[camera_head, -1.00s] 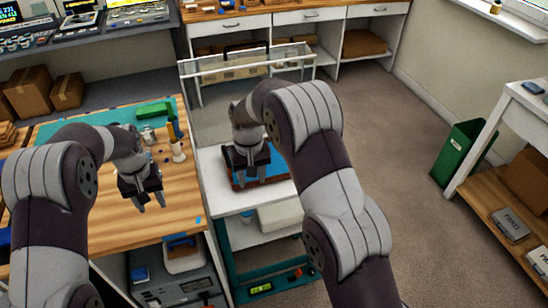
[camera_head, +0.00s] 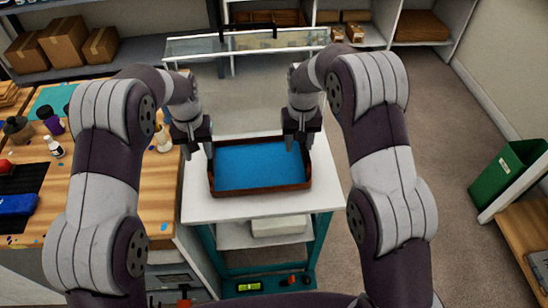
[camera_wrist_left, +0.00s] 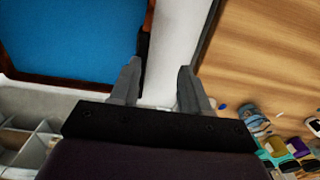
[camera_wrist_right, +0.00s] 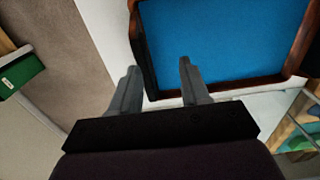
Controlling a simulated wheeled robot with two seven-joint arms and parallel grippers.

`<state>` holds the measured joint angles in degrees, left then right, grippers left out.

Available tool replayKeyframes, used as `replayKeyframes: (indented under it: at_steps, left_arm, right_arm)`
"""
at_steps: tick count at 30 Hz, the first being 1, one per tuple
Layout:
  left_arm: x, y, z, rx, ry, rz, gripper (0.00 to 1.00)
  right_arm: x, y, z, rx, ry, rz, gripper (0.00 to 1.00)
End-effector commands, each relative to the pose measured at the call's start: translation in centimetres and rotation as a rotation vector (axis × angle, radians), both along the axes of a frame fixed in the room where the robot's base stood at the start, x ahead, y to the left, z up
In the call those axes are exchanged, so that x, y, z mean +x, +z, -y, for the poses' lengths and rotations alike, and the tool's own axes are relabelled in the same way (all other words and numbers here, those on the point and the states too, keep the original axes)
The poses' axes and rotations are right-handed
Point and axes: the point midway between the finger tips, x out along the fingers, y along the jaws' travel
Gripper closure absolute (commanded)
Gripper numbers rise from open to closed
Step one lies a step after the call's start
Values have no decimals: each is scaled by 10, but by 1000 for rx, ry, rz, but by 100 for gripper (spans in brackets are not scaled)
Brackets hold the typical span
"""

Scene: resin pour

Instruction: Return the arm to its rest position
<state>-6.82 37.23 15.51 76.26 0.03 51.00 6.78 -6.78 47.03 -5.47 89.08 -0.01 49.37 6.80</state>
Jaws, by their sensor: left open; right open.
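My left gripper (camera_head: 198,148) is open and empty, above the left edge of a white stand beside the wooden bench. Its spread fingers (camera_wrist_left: 161,85) show in the left wrist view with nothing between them. My right gripper (camera_head: 299,141) is open and empty, over the right end of a brown wooden tray with a blue surface inside. The right wrist view shows its spread fingers (camera_wrist_right: 157,85) above the tray's edge. Whether either gripper touches the tray cannot be told.
The brown tray (camera_head: 262,190) sits on the white stand (camera_head: 260,207). The wooden bench (camera_head: 130,205) at left holds bottles and a blue item (camera_head: 16,204). A clear-walled box (camera_head: 245,42) stands behind the stand. A green bin (camera_head: 505,172) is at right, with open floor between.

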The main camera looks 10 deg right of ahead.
Motion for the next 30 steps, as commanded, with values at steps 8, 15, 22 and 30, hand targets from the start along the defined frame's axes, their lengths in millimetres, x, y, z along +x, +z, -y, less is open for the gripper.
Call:
replayKeyframes:
  at_steps: [8,15,22,30]
  left_arm:
    - [0,0,0,0,0,0,54]
    - [-1,1,-1,0,0,1,54]
    - [-79,40,-25,-5,-5,51,54]
    - [-216,55,-48,-4,-19,116,54]
  right_arm:
    - [0,0,0,0,0,0,54]
    - [-1,1,0,0,0,1,54]
    - [-83,39,25,5,6,49,54]
    - [-217,51,49,4,17,113,54]
